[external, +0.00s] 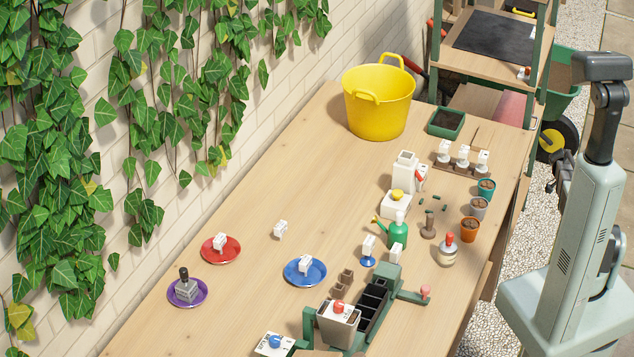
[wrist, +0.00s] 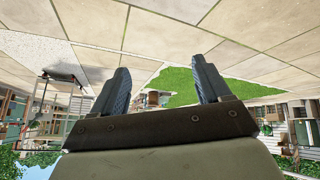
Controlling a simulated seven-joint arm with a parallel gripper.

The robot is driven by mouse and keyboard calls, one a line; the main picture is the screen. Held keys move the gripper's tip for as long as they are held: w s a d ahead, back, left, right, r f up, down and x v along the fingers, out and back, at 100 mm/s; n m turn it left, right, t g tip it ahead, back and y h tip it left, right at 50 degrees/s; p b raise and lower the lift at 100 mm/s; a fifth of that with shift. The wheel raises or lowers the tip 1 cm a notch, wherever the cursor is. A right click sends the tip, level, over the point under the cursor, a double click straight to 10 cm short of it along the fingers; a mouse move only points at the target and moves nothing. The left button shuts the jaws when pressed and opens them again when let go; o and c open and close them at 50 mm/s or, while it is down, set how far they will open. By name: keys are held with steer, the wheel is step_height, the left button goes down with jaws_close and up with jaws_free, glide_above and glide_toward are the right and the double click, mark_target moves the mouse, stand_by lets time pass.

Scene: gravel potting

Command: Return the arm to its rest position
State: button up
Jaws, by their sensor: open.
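My arm stands at the right of the external view, beyond the table's right edge. Behind the fingers are paving slabs, a patch of grass and garden structures, seen tilted over. No part of the table shows between the fingers.
A shelf (external: 490,65) stands behind. The table's left middle is mostly clear.

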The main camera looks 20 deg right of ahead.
steer(key=s+a+f+n+g+y, duration=0.15)
steer(key=s+a+f+n, duration=0.35)
steer(key=a+f, duration=0.75)
steer(key=s+a+f+n+y, duration=0.35)
steer(key=s+a+f, duration=0.5)
steer(key=f, duration=0.75)
steer(key=s+a+r+n, duration=0.3)
steer(key=s+a+n, duration=0.1)
steer(key=s+a, duration=0.2)
steer(key=s+a+r+n+g, duration=0.1)
steer(key=s+a+r+n, duration=0.2)
steer(key=s+a, duration=0.3)
steer(key=s+a+r+n+g+y, duration=0.1)
steer(key=s+a+r+n, duration=0.2)
steer(key=s+a, duration=0.3)
steer(key=a+n, duration=0.1)
steer(key=a, duration=0.3)
steer(key=shift+a+r+n, duration=0.35)
steer(key=shift+r, duration=0.05)
